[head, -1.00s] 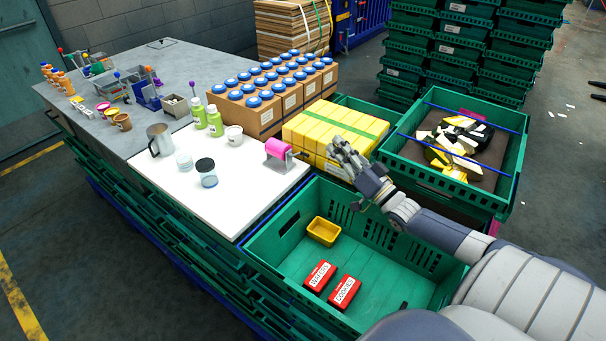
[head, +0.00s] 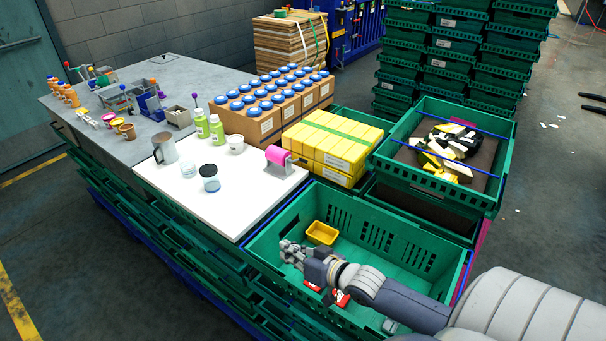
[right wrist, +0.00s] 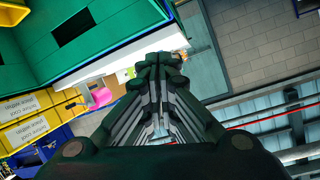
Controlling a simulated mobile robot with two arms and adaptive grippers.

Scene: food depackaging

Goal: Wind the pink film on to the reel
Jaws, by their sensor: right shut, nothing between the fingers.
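The pink film (head: 277,155) is wrapped on a small grey holder, the reel (head: 279,167), at the right end of the white board (head: 222,210). The film also shows in the right wrist view (right wrist: 101,96), left of the fingers. My right gripper (head: 284,251) is shut and empty in the head view, over the front left part of the open green crate, apart from the film. It also shows in the right wrist view (right wrist: 158,62), its fingers together. No loose film end can be made out. My left gripper is not in view.
The open green crate (head: 392,224) holds a yellow tub (head: 322,232) and red boxes (head: 341,298) partly hidden by my arm. A mug (head: 164,149), jars and green bottles (head: 216,130) stand on the board. Yellow packs (head: 335,142) stand behind. The board's front is clear.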

